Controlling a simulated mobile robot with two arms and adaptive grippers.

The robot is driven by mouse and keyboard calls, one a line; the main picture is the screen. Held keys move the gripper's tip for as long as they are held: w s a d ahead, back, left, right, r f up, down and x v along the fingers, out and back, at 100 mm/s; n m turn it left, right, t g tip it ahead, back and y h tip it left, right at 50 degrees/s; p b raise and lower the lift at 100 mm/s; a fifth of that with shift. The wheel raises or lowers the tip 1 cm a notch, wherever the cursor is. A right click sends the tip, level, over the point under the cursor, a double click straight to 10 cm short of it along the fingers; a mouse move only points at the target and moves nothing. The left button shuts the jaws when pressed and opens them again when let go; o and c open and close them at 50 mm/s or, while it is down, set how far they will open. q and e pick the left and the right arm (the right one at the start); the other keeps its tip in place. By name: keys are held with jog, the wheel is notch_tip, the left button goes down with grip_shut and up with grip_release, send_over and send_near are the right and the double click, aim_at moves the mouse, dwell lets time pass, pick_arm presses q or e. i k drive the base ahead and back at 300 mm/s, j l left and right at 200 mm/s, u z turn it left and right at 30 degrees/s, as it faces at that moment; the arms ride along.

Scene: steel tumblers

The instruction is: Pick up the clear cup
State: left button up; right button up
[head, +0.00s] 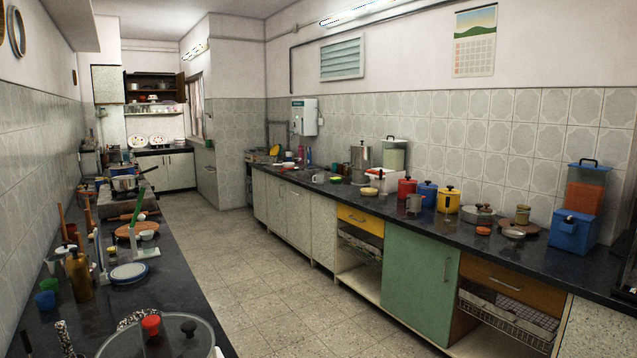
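I cannot make out a clear cup with certainty. A small pale, cup-like thing (62,252) stands on the left counter behind a brown bottle (79,276); it is too small to tell whether it is clear. A grey metal mug (413,204) stands on the right counter, left of the blue canister. Neither of my grippers is in view.
The left counter (170,290) holds a blue-rimmed plate (129,272) and, nearest, a glass lid (185,340). The right counter (590,270) carries a red canister (406,190), a yellow pot (448,200) and a blue container (572,232). The tiled floor (240,270) between is clear.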

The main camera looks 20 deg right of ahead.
aim_at(320, 177)
jog(key=l+z, duration=0.4)
jog(key=i+l+z, duration=0.15)
jog(key=l+z, duration=0.3)
jog(key=i+l+u, duration=0.1)
jog(key=i+l, duration=0.5)
jog(key=i+l+u, duration=0.1)
jog(key=i+l, duration=0.45)
jog(key=l, duration=0.15)
jog(key=i+j+u, duration=0.15)
jog(key=i+u, duration=0.6)
jog(key=i, duration=0.3)
jog(key=i+l+u, duration=0.15)
jog(key=i+u, duration=0.25)
jog(key=i, duration=1.3)
jog(key=i+z, duration=0.15)
jog(key=i, duration=1.15)
jog(key=i+j, duration=0.1)
jog(key=i, duration=1.2)
jog(key=l+z, duration=0.05)
